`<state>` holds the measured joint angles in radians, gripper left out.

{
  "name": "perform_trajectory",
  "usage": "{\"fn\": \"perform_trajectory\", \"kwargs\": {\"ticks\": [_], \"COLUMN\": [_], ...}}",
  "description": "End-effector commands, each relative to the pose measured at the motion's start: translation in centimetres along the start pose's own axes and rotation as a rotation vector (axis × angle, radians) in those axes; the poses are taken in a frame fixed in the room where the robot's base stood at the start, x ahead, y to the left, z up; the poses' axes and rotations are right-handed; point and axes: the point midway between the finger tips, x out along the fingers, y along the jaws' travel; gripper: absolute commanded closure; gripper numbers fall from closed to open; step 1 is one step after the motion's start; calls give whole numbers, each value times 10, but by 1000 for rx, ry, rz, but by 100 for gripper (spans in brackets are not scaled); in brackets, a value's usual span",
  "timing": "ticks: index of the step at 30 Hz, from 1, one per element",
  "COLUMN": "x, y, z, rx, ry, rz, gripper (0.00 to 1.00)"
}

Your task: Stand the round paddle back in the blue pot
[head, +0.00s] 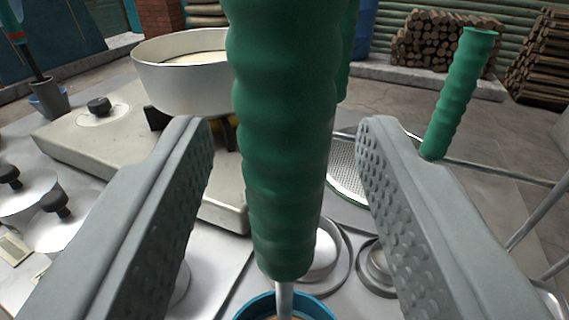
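A thick ribbed green handle (282,140) stands close to upright in the middle of the view and runs out of the top edge. Its thin metal shaft (284,298) goes down inside the rim of a blue pot (252,307) at the bottom edge. The shaft's lower end is out of view, so I cannot see a round paddle head. My gripper (283,135) is open, with one grey studded finger on each side of the handle. A gap shows between the handle and each finger.
A white pan (182,85) of pale liquid stands on a burner at the back left. A mesh strainer (347,170) lies behind the right finger. Another green handle (462,92) slants up at the right. Lidded metal vessels (52,222) stand at the left.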

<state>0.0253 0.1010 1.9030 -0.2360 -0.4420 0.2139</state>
Motion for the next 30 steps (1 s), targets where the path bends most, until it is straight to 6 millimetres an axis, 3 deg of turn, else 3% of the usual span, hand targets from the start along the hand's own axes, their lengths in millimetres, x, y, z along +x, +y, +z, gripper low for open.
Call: {"fn": "perform_trajectory", "kwargs": {"ticks": [7, 11, 30], "x": [-4, -17, -123], "y": [0, 0, 0], "z": [0, -1, 0], "rx": [0, 0, -1], "ry": [-1, 1, 1], "rz": [0, 0, 0], "gripper": [55, 55, 55]}}
